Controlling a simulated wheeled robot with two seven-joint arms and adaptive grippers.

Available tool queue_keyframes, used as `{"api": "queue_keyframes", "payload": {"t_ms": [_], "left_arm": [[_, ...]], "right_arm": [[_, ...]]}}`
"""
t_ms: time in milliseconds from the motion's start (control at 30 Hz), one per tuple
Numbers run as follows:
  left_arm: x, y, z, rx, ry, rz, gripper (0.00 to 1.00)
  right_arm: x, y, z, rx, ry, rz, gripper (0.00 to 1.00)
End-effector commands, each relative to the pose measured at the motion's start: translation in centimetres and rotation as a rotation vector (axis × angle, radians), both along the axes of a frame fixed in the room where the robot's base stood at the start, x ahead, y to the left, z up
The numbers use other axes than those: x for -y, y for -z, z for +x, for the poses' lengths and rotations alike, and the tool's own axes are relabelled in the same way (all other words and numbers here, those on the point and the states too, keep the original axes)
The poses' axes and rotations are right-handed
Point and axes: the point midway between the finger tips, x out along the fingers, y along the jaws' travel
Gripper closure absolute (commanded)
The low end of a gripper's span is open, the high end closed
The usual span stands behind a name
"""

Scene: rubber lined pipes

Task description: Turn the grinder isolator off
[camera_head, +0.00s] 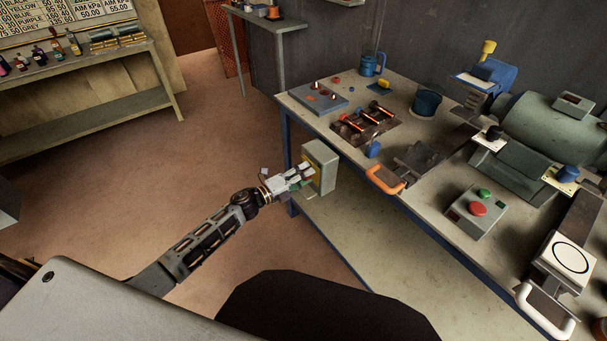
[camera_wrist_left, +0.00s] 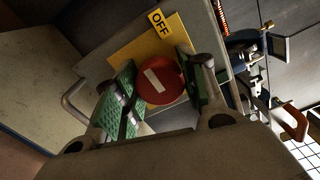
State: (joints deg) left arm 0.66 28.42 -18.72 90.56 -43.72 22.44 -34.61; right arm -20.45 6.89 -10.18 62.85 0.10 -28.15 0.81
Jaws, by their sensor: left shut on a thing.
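The grinder isolator is a grey-green box (camera_head: 321,160) fixed at the near left end of the workbench, with a yellow plate on the face toward my arm. In the left wrist view its yellow plate (camera_wrist_left: 134,52) carries an OFF label (camera_wrist_left: 159,22) and a round red knob (camera_wrist_left: 171,93) with a short white bar, slanting from upper left to lower right. My left gripper (camera_head: 305,174) is at that face, its green-padded fingers on either side of the knob and shut on it. My right gripper is not in view.
The workbench (camera_head: 355,161) holds a control box (camera_head: 474,213) with red and green buttons, an orange handle (camera_head: 386,182), a blue mug (camera_head: 370,64) and a large green machine (camera_head: 545,130). A shelf with bottles (camera_head: 75,43) stands at the back left. The floor left of the bench is clear.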

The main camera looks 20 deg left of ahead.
Motion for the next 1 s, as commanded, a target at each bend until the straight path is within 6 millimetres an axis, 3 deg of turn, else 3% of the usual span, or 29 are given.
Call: {"api": "queue_keyframes", "payload": {"t_ms": [200, 233, 400, 1000], "left_arm": [[-0.12, -0.01, 0.06, -0.001, -0.003, -0.001, 0.83], [-0.12, 0.00, 0.07, -0.001, -0.003, -0.001, 0.57], [-0.08, 0.00, 0.04, -0.001, -0.002, 0.000, 0.37], [-0.56, 0.08, -0.67, -0.001, -0.001, 0.000, 0.37]], "right_arm": [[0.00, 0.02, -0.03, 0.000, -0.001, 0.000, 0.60], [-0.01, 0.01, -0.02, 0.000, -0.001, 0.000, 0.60], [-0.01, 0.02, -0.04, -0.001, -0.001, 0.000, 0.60], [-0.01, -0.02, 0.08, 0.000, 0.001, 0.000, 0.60]]}}
